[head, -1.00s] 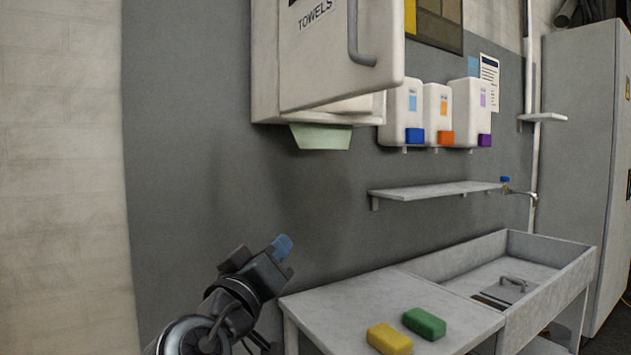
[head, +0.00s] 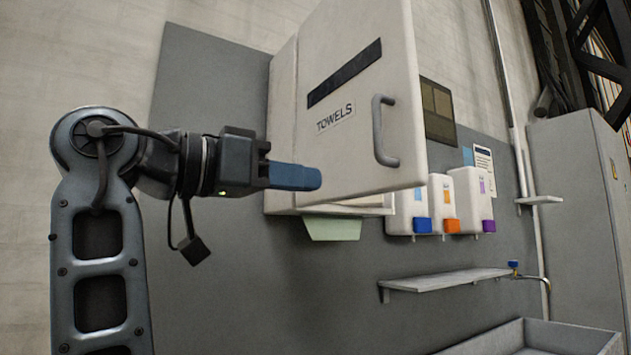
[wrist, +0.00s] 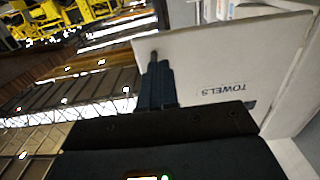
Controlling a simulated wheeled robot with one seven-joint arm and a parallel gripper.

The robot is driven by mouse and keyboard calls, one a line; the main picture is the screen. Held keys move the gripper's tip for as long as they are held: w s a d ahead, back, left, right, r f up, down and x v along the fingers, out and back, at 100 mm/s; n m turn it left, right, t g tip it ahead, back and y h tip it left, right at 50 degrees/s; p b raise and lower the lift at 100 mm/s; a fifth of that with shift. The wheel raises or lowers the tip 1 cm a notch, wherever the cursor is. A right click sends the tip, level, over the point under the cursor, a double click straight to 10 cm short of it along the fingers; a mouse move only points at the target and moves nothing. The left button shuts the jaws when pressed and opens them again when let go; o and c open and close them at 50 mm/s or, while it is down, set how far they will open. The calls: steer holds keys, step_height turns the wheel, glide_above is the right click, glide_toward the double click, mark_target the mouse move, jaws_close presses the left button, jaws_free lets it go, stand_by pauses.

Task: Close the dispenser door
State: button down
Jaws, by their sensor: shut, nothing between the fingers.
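The towel dispenser (head: 281,125) is a pale wall cabinet at the upper middle of the head view. Its door (head: 365,120) carries a dark slot, a TOWELS label and a grey handle (head: 382,130) near its right edge. The door stands open, its handle side swung out from the cabinet. My gripper (head: 318,179) is shut and empty, its blue fingers pointing right, overlapping the door's lower left in the picture. Contact cannot be told. In the wrist view, my gripper's fingers (wrist: 157,80) appear before the labelled door (wrist: 225,65).
Green paper (head: 332,228) hangs below the dispenser. Several soap dispensers (head: 467,200) are on the wall to the right, above a narrow shelf (head: 445,281). A sink (head: 525,340) is at the lower right. A tall grey cabinet (head: 580,215) stands at the far right.

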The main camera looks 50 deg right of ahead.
mark_target(388, 190)
steer(key=p+x, duration=0.2)
steer(key=x, duration=0.9)
steer(key=shift+s+d, duration=0.1)
steer(key=shift+d, duration=0.15)
steer(key=shift+s+d+p, duration=0.1)
steer(key=shift+d+p, duration=0.2)
steer(key=shift+d, duration=0.15)
